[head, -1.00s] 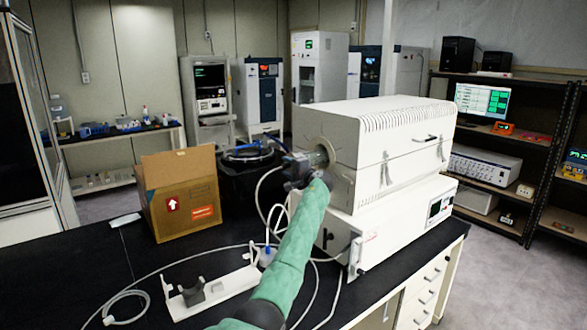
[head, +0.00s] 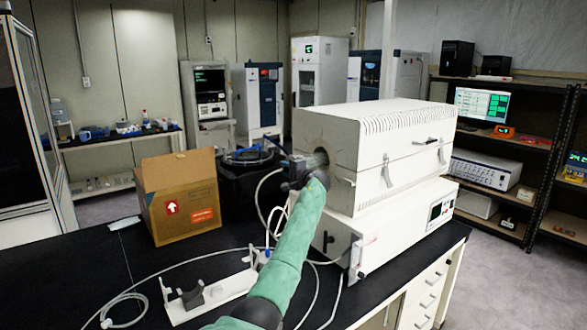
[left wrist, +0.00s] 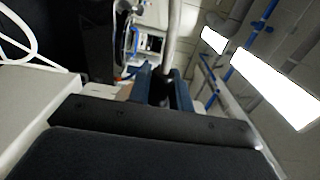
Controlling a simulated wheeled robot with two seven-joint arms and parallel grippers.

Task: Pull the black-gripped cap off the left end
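The white tube furnace (head: 385,165) stands on the bench, with a round dark opening in its left end face. The cap (head: 318,158), a grey cylindrical piece with a dark grip, sits just left of that opening. My left gripper (head: 298,172) is at the cap's outer end, and my green-sleeved arm hides part of it. In the left wrist view the dark fingers (left wrist: 161,88) are close together around a dark piece that looks like the cap's grip. A metal rod (left wrist: 173,38) rises beyond them. My right gripper is in no view.
An open cardboard box (head: 180,195) stands left on the black bench (head: 90,265). A white stand with a dark cradle (head: 205,297) lies at the front with loose white tubing. A black machine (head: 240,170) is behind the gripper. The bench's left part has free room.

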